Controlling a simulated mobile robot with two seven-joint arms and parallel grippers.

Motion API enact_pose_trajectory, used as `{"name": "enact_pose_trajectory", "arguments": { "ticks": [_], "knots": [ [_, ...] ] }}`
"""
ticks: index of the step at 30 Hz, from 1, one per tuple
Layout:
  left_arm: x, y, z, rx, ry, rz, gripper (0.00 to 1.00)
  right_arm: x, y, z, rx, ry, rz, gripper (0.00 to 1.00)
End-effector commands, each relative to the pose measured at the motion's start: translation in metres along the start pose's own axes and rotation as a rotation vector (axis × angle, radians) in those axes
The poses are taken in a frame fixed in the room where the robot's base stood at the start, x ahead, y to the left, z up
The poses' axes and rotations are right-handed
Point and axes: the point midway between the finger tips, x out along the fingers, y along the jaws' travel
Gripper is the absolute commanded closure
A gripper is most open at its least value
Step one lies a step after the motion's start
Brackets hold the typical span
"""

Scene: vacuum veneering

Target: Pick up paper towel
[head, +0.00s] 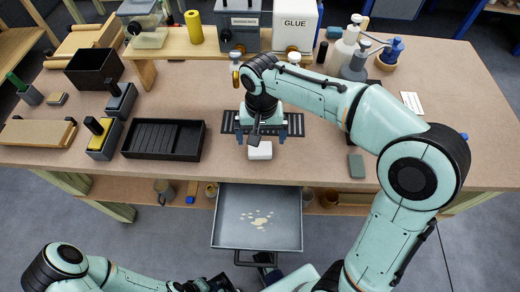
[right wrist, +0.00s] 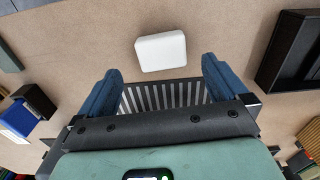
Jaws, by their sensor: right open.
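The paper towel is a small white folded pad (head: 260,151) lying on the workbench (head: 310,165) near its front edge, above the open drawer. It also shows in the right wrist view (right wrist: 161,51), just beyond the fingertips. My right gripper (head: 261,137) is open and empty, pointing down close behind the pad. In the right wrist view its blue fingers (right wrist: 160,70) stand wide to either side, with a slotted dark grate (right wrist: 160,97) between them. I cannot tell the height gap to the pad. My left gripper (head: 205,286) is low at the bottom edge, partly cut off.
A grey drawer (head: 232,230) stands open below the bench, with pale spots on its floor. A black ribbed tray (head: 165,140) lies to the left. A glue box (head: 294,25) and bottles (head: 345,47) stand at the back. A grey-green block (head: 356,166) lies to the right.

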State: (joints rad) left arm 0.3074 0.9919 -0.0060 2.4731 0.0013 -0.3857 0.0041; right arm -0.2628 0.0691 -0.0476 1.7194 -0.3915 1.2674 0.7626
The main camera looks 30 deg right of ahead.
Motion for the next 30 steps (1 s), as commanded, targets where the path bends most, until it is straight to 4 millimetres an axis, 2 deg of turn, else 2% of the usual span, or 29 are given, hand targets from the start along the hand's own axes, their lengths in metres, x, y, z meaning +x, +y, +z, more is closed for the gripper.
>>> {"name": "enact_pose_trajectory", "arguments": {
  "ticks": [6, 9, 18, 20, 21, 24, 30],
  "knots": [
    [0.005, -0.002, 0.0, 0.0, -0.002, 0.0, 0.57, 0.034, -0.003, -0.003, 0.0, -0.003, 0.003, 0.0],
    [0.006, -0.002, 0.0, -0.001, -0.002, -0.001, 0.57, 0.044, -0.002, -0.003, 0.0, -0.002, 0.002, 0.0],
    [0.007, -0.002, 0.0, 0.0, -0.002, -0.001, 0.57, 0.048, -0.003, -0.003, 0.0, 0.0, 0.001, 0.0],
    [0.006, -0.002, 0.0, 0.0, -0.002, -0.001, 0.57, 0.048, -0.003, -0.003, 0.0, 0.0, 0.001, 0.2],
    [0.006, -0.002, 0.0, 0.0, -0.002, -0.001, 0.57, 0.048, -0.003, -0.003, 0.0, 0.0, 0.001, 0.33],
    [0.006, -0.002, 0.0, 0.0, -0.002, -0.001, 0.57, 0.048, -0.003, -0.003, 0.0, 0.0, 0.0, 0.59],
    [0.007, -0.002, 0.0, -0.001, -0.002, -0.001, 0.57, 0.048, -0.003, -0.003, 0.0, 0.0, 0.0, 0.59]
  ]
}}
